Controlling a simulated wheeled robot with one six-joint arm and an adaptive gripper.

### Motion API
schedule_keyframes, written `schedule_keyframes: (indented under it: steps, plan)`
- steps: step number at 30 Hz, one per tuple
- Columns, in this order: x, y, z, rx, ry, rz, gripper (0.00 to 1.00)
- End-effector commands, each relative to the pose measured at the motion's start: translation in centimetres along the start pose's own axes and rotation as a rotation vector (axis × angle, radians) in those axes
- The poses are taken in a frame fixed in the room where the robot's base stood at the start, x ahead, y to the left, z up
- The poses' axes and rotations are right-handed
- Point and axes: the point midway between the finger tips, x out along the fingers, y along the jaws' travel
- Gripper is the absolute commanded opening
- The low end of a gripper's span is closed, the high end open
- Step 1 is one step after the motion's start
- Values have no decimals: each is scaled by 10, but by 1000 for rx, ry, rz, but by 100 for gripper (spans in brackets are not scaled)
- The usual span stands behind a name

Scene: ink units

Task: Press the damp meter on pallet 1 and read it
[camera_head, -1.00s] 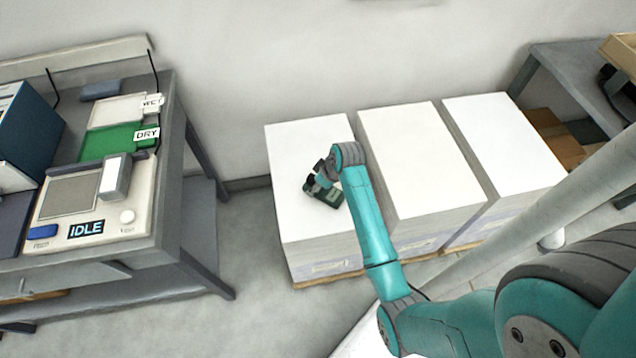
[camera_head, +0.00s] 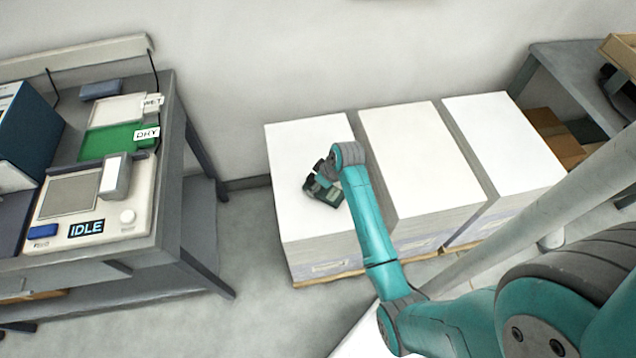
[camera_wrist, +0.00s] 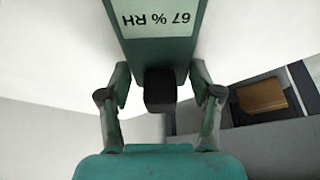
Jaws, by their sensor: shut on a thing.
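The damp meter (camera_head: 325,194) is a dark green box on the top of the leftmost white paper stack (camera_head: 295,145), near its right front part. In the wrist view the meter (camera_wrist: 158,47) has a pale display that reads 67 % RH, upside down. My gripper (camera_wrist: 160,88) has a finger on each side of the meter's black handle and is shut on it. In the head view my gripper (camera_head: 326,174) is small and partly hidden by my wrist. Whether the meter's far end touches the paper is hidden.
Two more white stacks (camera_head: 418,150) (camera_head: 500,140) stand to the right. At left a grey table holds a device reading IDLE (camera_head: 86,228), a green DRY tray (camera_head: 105,145) and a white tray (camera_head: 112,112) with a WET tag. Floor (camera_head: 240,290) between is clear.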

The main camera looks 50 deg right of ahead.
Motion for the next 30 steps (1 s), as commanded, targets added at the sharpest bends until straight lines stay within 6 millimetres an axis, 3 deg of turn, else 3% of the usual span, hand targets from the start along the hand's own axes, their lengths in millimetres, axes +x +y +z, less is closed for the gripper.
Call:
schedule_keyframes:
  steps: [30]
  plan:
    - [-59,0,-25,0,0,0,20]
